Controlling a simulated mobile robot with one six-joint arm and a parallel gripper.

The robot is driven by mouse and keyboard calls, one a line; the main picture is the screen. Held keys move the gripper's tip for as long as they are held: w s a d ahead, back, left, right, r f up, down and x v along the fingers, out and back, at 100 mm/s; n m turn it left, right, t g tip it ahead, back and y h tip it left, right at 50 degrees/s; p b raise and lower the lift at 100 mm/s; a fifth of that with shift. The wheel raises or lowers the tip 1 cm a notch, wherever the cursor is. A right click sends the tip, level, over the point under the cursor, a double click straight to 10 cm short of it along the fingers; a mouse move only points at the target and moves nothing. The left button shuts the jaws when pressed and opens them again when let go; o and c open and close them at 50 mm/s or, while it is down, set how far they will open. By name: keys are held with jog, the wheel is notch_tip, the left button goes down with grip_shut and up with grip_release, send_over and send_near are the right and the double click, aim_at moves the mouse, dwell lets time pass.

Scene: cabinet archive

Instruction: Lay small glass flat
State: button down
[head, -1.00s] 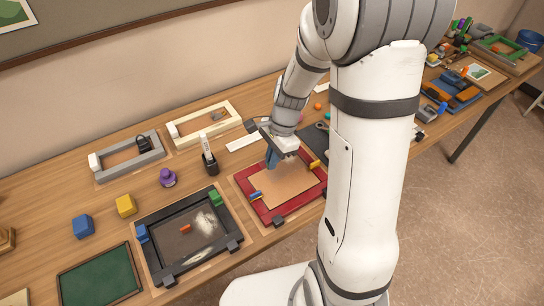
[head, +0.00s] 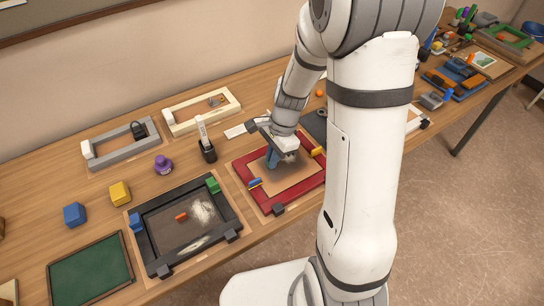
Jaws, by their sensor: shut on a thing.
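My gripper (head: 274,145) is shut on a thin bluish pane, the small glass (head: 272,158). The glass hangs steeply tilted below the jaws, over the back left part of the red frame (head: 247,172). The frame lies flat on the table with a tan panel (head: 290,181) inside it. A dark shadow falls on the panel beside the glass. I cannot tell whether the glass's lower edge touches the panel.
Yellow (head: 317,151) and blue-yellow (head: 255,183) pieces sit on the red frame's sides, with a black block (head: 278,209) at its front. A black frame (head: 152,251) lies to the left.

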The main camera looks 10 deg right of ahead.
jog(key=shift+f, duration=0.15)
jog(key=shift+f+b, duration=0.35)
jog(key=shift+b, duration=0.05)
jog(key=c, duration=1.5)
grip_release()
jog(key=shift+r, duration=0.1)
jog(key=shift+c, duration=0.4)
jog(key=shift+p+v, duration=2.95)
jog(key=shift+v, duration=0.55)
jog(key=b+v, duration=0.1)
jog(key=v, duration=0.6)
jog(key=shift+d+r, duration=0.2)
jog(key=shift+r, duration=0.15)
